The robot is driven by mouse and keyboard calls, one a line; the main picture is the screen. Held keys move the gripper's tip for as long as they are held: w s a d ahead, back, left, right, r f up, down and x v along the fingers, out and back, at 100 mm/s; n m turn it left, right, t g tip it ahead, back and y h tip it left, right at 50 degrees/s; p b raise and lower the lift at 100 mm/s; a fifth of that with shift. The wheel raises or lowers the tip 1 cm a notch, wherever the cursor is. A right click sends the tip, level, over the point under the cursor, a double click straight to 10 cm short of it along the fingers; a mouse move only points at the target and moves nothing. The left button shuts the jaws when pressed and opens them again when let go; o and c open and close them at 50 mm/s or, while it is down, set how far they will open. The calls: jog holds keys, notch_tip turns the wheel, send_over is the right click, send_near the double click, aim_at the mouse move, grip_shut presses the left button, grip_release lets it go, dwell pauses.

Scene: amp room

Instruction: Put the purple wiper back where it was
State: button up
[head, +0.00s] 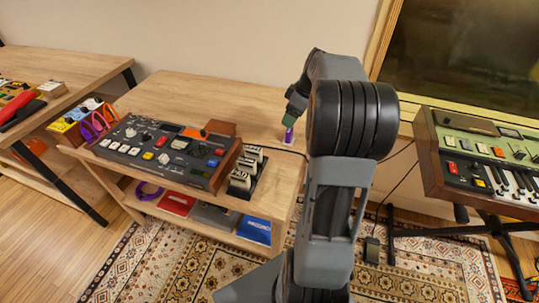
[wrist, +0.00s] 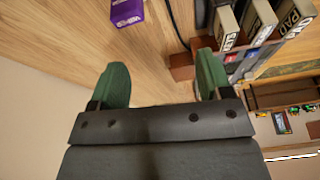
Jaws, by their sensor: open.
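The purple wiper (head: 288,134) is on the wooden table top, just below my gripper (head: 292,115) in the head view. In the wrist view the wiper (wrist: 127,12) shows at the top edge as a purple block with white lettering, partly cut off by the frame. My gripper (wrist: 161,80) is open, with two green fingers apart and only bare wood between them. The wiper lies beyond the fingertips, apart from them.
A black rack of labelled blocks (head: 246,168) stands at the table's front right, beside a wood-sided control console (head: 165,148). A dark cable (wrist: 178,24) runs between wiper and rack. The table's back (head: 200,92) is clear. A keyboard (head: 480,160) stands at right.

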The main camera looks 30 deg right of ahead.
jog(key=s+a+f+m+h, duration=0.1)
jog(key=s+a+m, duration=0.2)
jog(key=s+a, duration=0.4)
jog(key=s+a+f+m+h, duration=0.1)
jog(key=s+a+m, duration=0.3)
jog(key=s+a, duration=0.4)
jog(key=a+f, duration=0.1)
jog(key=a, duration=0.5)
jog(key=shift+s+a+h, duration=0.15)
jog(key=shift+a+h, duration=0.15)
jog(key=shift+a, duration=0.05)
